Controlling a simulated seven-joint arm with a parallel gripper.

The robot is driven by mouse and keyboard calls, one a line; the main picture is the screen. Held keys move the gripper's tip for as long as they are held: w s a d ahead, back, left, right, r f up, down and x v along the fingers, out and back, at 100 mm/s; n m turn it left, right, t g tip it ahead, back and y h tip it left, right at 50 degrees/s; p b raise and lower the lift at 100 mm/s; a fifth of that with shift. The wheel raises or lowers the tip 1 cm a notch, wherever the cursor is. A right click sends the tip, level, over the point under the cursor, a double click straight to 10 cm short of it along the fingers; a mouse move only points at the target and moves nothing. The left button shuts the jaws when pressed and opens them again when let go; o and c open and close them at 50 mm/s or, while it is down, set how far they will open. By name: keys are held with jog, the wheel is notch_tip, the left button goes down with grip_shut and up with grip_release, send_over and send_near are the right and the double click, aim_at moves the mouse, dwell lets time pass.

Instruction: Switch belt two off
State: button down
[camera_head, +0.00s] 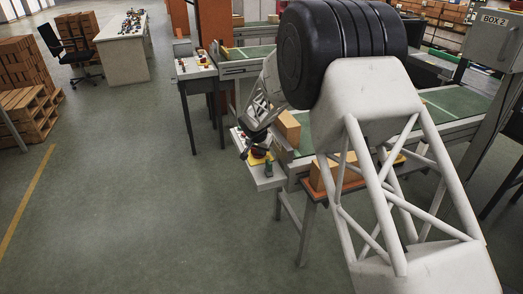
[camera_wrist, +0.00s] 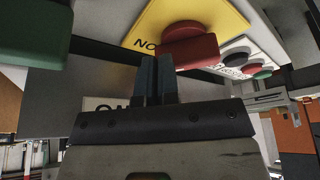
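A control panel (camera_head: 264,183) stands at the near end of a green conveyor belt (camera_head: 303,132); I cannot read which belt it is. In the wrist view a red mushroom button (camera_wrist: 190,46) sits on a yellow plate (camera_wrist: 219,16) with partly hidden lettering. My gripper (camera_wrist: 157,75) has its two dark fingers together, with nothing visible between them. The fingertips overlap the lower left of the red button in the picture; I cannot tell whether they touch. A large green button (camera_wrist: 36,32) is at the upper left. A partly hidden label (camera_wrist: 100,103) lies behind my gripper.
Smaller black (camera_wrist: 235,58) and green (camera_wrist: 262,75) buttons lie right of the red one. Cardboard boxes (camera_head: 288,128) sit by the belt. A second panel (camera_head: 195,67) stands farther back. My arm covers much of the belt.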

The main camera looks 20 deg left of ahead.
jog(key=shift+w+d+f, duration=0.1)
jog(key=shift+w+d, duration=0.25)
jog(key=shift+w, duration=0.15)
jog(key=shift+w+d, duration=0.1)
jog(key=shift+w, duration=0.35)
dwell(0.6)
jog(key=shift+r, duration=0.25)
jog(key=v, duration=0.7)
jog(key=shift+r, duration=0.2)
jog(key=shift+s, duration=0.15)
dwell(0.3)
